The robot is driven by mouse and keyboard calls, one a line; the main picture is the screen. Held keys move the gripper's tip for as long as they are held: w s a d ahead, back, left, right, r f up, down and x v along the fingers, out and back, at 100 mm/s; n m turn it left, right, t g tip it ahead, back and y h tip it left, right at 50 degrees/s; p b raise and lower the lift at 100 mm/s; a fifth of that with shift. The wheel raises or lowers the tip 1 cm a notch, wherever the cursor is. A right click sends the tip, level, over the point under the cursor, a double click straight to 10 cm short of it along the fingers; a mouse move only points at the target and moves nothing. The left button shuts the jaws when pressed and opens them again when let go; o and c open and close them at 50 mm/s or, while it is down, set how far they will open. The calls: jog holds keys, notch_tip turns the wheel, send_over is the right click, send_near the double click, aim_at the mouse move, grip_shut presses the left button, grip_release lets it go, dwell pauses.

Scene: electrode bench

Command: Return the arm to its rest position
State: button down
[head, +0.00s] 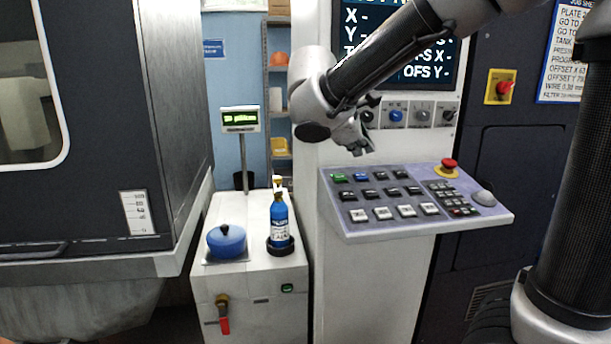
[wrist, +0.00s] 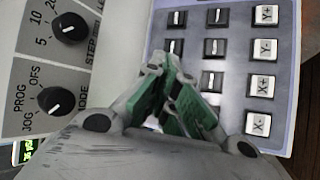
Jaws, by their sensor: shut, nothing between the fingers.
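My gripper (head: 362,151) is in front of the machine's console, just above the far left part of the slanted button panel (head: 430,222). Its fingers are shut and hold nothing. In the wrist view my gripper (wrist: 178,98) shows its green-padded fingers together, over the panel with white and black keys (wrist: 262,80). My arm reaches in from the right and passes in front of the screen. Whether the fingertips touch the panel cannot be told.
Rotary knobs (head: 396,116) sit behind my gripper. A red emergency button (head: 448,166) stands on the panel's right. A white cabinet at left bears a blue bottle (head: 279,222) and a blue lidded pot (head: 226,241). A small display (head: 240,119) stands behind them.

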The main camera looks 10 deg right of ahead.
jog(key=s+d+f+m+g+y, duration=0.3)
jog(key=s+d+m, duration=0.5)
jog(key=s+d, duration=0.5)
jog(key=s+f+m+y, duration=0.1)
jog(key=s+m+y, duration=0.1)
jog(key=s, duration=0.3)
jog(key=s+a+f+m+y, duration=0.1)
jog(key=s+f+m+y, duration=0.1)
jog(key=s+m, duration=0.2)
jog(key=shift+s+a+f+t+y, duration=0.2)
jog(key=shift+s+t+y, duration=0.15)
jog(key=shift+s, duration=0.55)
